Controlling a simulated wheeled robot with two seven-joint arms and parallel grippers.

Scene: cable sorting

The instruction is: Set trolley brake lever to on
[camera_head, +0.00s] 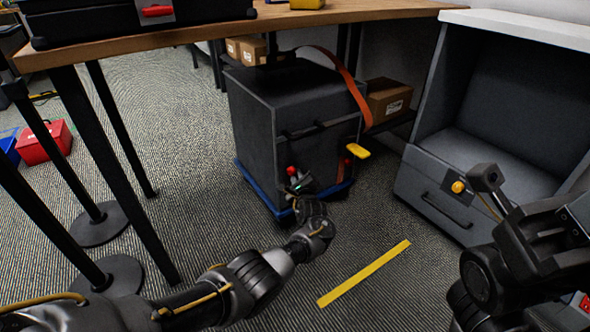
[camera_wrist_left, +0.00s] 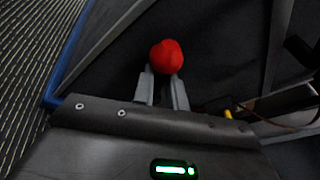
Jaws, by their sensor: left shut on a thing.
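The dark grey trolley (camera_head: 252,130) stands on a blue-edged base under the wooden table. A lever with a red knob (camera_head: 291,171) is low at its front. My left gripper (camera_head: 298,183) is at this lever. In the left wrist view the red knob (camera_wrist_left: 166,56) sits at the tips of the two grey fingers (camera_wrist_left: 163,88), which are shut on it. The lever's shaft is hidden by the gripper, so its setting is unclear. A yellow pedal-like piece (camera_head: 357,151) sticks out to the right. My right arm is at the lower right; its fingers are not clearly visible.
An orange strap (camera_head: 352,85) hangs over the trolley's right side. Cardboard boxes (camera_head: 388,100) lie behind it. A grey cabinet (camera_head: 427,187) with a yellow knob stands at the right. Table legs and black posts (camera_head: 118,170) are at the left. A yellow strip (camera_head: 364,273) marks clear floor in front.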

